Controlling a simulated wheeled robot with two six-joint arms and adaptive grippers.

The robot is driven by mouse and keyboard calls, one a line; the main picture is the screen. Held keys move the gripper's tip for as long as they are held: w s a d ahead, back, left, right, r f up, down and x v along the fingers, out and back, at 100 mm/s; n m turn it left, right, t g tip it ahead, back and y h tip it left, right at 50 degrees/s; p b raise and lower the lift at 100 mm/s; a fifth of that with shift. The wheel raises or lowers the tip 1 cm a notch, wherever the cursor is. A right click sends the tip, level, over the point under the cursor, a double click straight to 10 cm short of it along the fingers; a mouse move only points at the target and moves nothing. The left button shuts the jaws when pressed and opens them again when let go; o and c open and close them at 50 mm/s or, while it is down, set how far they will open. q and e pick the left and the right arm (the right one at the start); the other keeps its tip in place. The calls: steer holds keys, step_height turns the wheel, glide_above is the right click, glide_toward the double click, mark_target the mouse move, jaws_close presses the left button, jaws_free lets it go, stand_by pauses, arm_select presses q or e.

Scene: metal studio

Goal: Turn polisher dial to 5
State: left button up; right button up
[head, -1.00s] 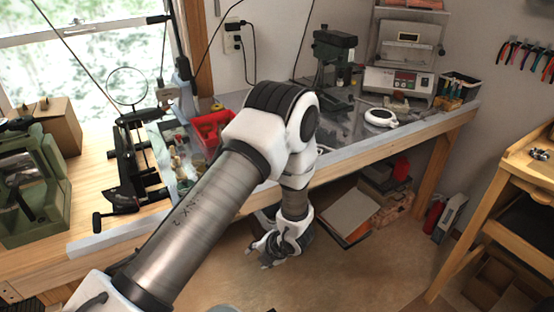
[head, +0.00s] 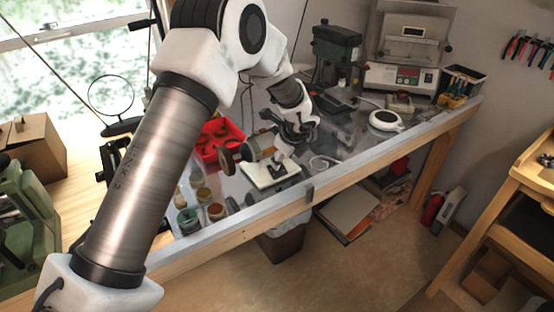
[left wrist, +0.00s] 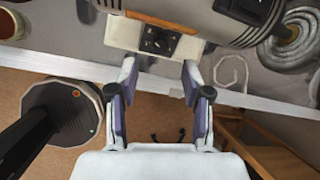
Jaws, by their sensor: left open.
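The polisher (head: 262,144) stands on the bench near its front edge, with a round brown wheel on its left and a cream base (head: 258,180). In the left wrist view its grey motor body (left wrist: 195,20) is at the top. Its dial (left wrist: 158,41), a dark knob on a dark plate, is on the cream base; its setting is too small to read. My left gripper (left wrist: 159,67) is open and empty, its fingertips just short of the base and to either side of the dial. In the head view my left gripper (head: 279,156) partly hides the polisher. My right gripper is not in view.
Several jars (head: 187,220) and a red bin (head: 216,136) are left of the polisher. A green drill press (head: 336,55) and a white round device (head: 387,120) stand behind and right.

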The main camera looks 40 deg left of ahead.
mark_target(280, 170)
arm_select(q)
steer(key=x, duration=0.3)
steer(key=shift+s+d+f+p, duration=0.1)
steer(key=shift+d+p, duration=0.05)
steer(key=shift+p, duration=0.2)
steer(key=a+f, duration=0.1)
steer(key=w+a+f, duration=0.1)
steer(key=shift+w+f, duration=0.15)
steer(key=shift+f, duration=0.25)
steer(key=shift+s+d+r, duration=0.2)
steer(key=shift+s+d, duration=0.05)
steer(key=shift+d+r, duration=0.1)
steer(key=shift+d, duration=0.05)
steer(key=shift+c, duration=1.1)
jaws_close()
steer(key=shift+p, duration=0.3)
